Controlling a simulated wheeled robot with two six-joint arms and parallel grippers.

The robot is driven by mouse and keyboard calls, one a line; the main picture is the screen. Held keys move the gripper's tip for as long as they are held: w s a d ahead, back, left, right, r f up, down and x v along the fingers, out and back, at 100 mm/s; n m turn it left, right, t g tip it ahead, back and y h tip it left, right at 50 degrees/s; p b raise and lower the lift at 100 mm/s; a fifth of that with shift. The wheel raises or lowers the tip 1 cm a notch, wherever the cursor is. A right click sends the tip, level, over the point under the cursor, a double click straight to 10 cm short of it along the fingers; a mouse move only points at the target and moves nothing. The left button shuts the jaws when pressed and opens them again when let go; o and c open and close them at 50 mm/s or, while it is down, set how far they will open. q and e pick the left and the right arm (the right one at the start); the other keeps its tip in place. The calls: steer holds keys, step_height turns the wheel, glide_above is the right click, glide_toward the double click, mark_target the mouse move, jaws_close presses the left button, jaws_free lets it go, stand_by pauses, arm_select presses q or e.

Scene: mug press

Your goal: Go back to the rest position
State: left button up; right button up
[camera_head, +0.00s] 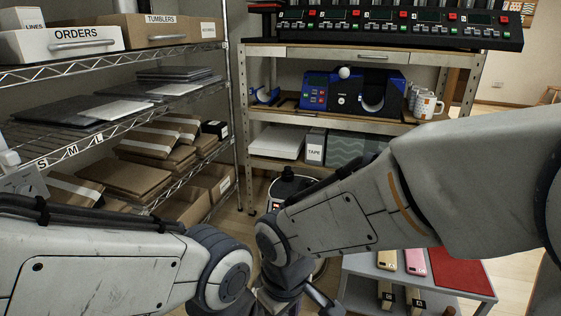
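My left arm comes in from the lower left and my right arm from the right. Both bend down toward the bottom middle, where their far ends leave the picture. I can see neither gripper's fingertips, so whether they hold anything is hidden. The blue mug press (315,92) stands on the middle shelf of the back rack, with a round knob on top and a dark round opening at its right. A white mug with an orange pattern (425,106) stands to its right, in front of more mugs.
A wire shelf (60,158) at left holds boxes, dark flat sheets and parcels. Above the press is a row of control panels (400,22). A low grey table (466,284) at lower right carries phone-like items (414,262) and a red mat (458,267). Floor is open at far right.

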steer(key=s+d+r+m, duration=0.1)
steer(key=s+d+r, duration=0.3)
steer(key=s, duration=0.4)
step_height(320, 180, up, 37)
steer(key=p, duration=3.8)
steer(key=shift+s+d+r+g+y+p, duration=0.15)
steer(key=shift+s+g+y+p, duration=0.05)
steer(key=shift+g+y+p, duration=0.2)
